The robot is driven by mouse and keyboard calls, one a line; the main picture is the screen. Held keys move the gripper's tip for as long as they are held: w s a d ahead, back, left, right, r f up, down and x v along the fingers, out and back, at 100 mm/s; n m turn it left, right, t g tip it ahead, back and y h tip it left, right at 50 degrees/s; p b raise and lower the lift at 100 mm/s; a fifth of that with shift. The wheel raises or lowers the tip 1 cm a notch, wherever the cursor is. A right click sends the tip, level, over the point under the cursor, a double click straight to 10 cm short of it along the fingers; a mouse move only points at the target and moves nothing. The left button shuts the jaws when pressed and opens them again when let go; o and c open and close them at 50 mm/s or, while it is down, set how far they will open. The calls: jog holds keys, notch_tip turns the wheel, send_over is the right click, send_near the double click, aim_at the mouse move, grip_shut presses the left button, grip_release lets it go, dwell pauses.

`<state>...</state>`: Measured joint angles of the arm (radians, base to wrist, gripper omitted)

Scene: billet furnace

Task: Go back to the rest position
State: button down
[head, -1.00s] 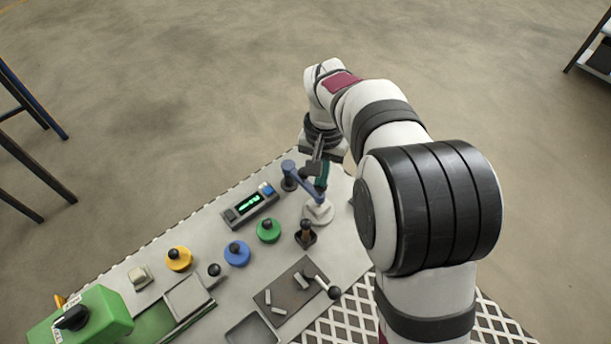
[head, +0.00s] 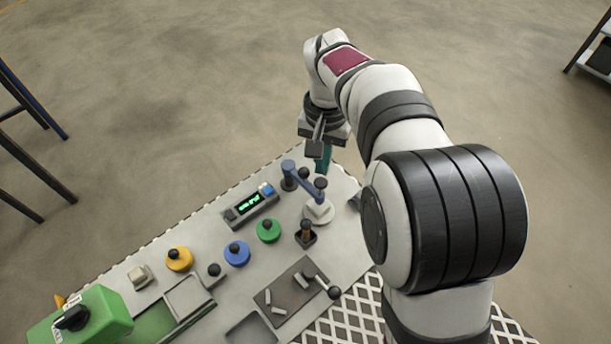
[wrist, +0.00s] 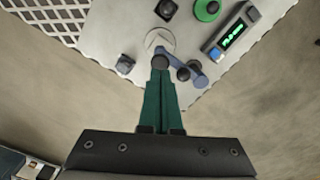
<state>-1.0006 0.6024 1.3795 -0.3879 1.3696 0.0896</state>
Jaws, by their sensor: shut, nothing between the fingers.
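My gripper (head: 323,158) has green fingers and hangs above the far right corner of the table, apart from the things on it. In the wrist view the two green fingers (wrist: 161,75) lie together, shut with nothing between them. Past their tips is a blue lever arm with dark knobs (head: 305,183) on a round white base (head: 318,211). The fingertips overlap the lever's knob in the wrist view, but the head view shows them higher up and behind it.
On the table stand a display box (head: 250,207), green (head: 268,231), blue (head: 237,255) and yellow (head: 178,259) knobs, and a green box (head: 88,318) with a black switch. A dark plate (head: 290,292) holds small grey billets. Open floor lies beyond the table's far edge.

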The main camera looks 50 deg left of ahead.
jog(key=shift+r, duration=1.4)
jog(key=w+d+r+m, duration=0.1)
jog(key=d+r+m, duration=0.2)
jog(key=d, duration=0.8)
jog(key=w+d+r+m, duration=0.1)
jog(key=d+r+m, duration=0.1)
jog(key=d, duration=0.8)
jog(key=s+d+f+m+y, duration=0.1)
jog(key=s+d+f+m, duration=0.1)
jog(key=s+d, duration=0.5)
jog(key=s+d+f+m, duration=0.2)
jog(key=s+d+m, duration=0.2)
jog(key=s+d, duration=0.3)
jog(key=shift+d+m+y, duration=0.3)
jog(key=shift+y, duration=0.1)
jog(key=c, duration=1.6)
grip_release()
